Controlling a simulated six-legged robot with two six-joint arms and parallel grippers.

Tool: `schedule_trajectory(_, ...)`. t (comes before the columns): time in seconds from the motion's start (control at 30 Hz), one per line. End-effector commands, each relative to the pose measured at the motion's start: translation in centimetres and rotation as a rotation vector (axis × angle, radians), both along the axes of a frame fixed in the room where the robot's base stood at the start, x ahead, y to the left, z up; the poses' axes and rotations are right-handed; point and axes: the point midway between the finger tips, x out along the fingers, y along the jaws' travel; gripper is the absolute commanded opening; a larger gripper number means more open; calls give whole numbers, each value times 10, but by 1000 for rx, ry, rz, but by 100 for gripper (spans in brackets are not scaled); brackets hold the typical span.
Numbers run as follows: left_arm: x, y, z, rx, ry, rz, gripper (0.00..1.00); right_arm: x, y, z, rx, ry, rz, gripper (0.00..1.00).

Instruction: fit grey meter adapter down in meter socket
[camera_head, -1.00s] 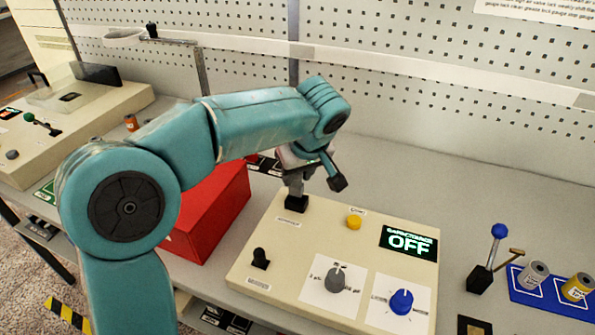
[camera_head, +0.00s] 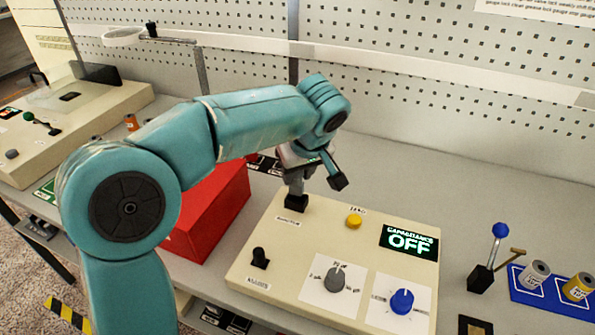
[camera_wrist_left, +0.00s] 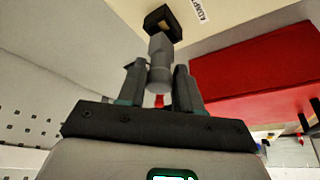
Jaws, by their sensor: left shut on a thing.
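The meter socket (camera_head: 297,203) is a black square block at the back left corner of the cream meter panel (camera_head: 252,232). The grey meter adapter (camera_head: 295,186) stands over it, with its lower end at the socket's opening. My left gripper (camera_head: 297,168) is above the panel, shut on the adapter's upper part. In the left wrist view, the gripper (camera_wrist_left: 160,72) has a finger on each side of the adapter (camera_wrist_left: 160,48), whose far end meets the black socket (camera_wrist_left: 163,22). I cannot tell how deep the adapter sits. My right gripper is not in view.
A red box (camera_head: 212,208) stands close left of the panel. A blue-topped lever (camera_head: 490,258) stands to the right.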

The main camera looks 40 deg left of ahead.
Motion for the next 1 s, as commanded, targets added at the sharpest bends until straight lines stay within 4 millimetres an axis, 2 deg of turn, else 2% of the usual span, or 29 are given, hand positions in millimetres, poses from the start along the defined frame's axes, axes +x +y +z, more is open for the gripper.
schedule_trajectory(0.67, 0, 0, 0, 0, 0, 0, 5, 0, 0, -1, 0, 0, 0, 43)
schedule_trajectory(1.0, 0, 0, -7, 0, 0, 0, 5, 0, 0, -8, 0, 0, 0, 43)
